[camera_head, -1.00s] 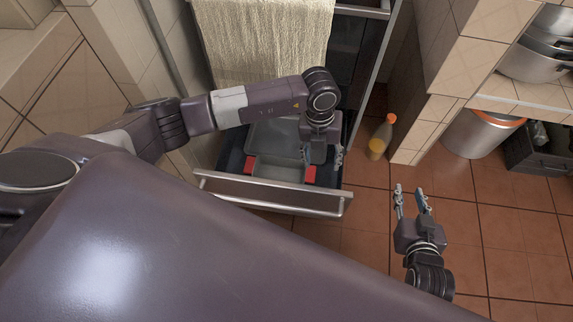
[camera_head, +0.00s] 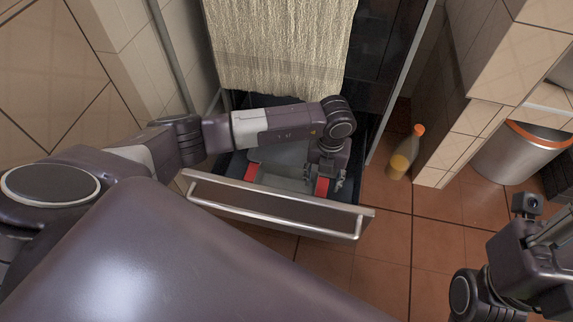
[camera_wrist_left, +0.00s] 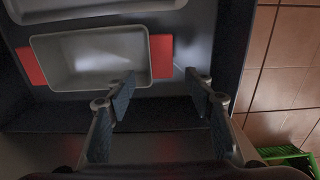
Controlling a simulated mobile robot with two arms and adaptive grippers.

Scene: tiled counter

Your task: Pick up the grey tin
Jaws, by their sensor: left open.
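The grey tin (camera_head: 284,181) is an open rectangular tin with a red handle at each end. It sits in the pulled-out drawer and is partly hidden by my left arm. In the left wrist view the tin (camera_wrist_left: 90,62) shows at upper left, empty. My left gripper (camera_head: 329,186) points down over the tin's right end. In the wrist view the left gripper (camera_wrist_left: 161,88) is open, its fingers apart, with nothing between them, close to the right red handle. My right gripper (camera_head: 548,232) is at the right edge, partly cut off; its fingers are unclear.
The drawer front and its bar handle (camera_head: 280,212) stand between my body and the tin. Another pale grey container (camera_wrist_left: 95,5) lies behind the tin. A towel (camera_head: 280,45) hangs above. A bin (camera_head: 515,155) is farther right.

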